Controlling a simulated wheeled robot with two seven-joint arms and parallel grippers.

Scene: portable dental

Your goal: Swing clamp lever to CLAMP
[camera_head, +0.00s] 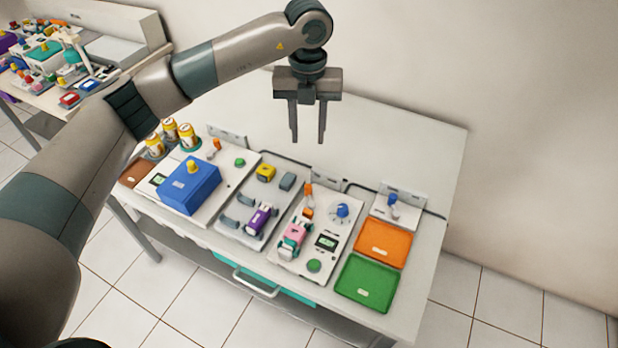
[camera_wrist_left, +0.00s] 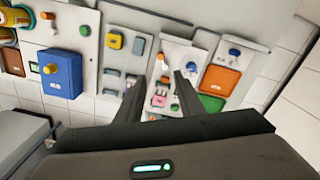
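A device panel (camera_head: 339,242) on the table carries an upright orange-tipped lever (camera_head: 308,189) with an orange block (camera_head: 307,213) at its foot. A second orange-tipped lever (camera_head: 217,145) stands on the left panel. I see no readable CLAMP label, so I cannot tell which is the clamp lever. A pink and teal part (camera_head: 293,237) sits on the device panel, beside a blue knob (camera_head: 342,210) and a small display (camera_head: 326,242). My left gripper (camera_head: 308,140) is open and empty, pointing down, above the back of the table. Its fingers also show in the left wrist view (camera_wrist_left: 160,84). My right gripper is out of view.
A purple part (camera_head: 261,219) lies on the grey plate. An orange tray (camera_head: 383,243) and a green tray (camera_head: 366,283) are at right. A blue-tipped switch (camera_head: 392,203) stands behind the trays.

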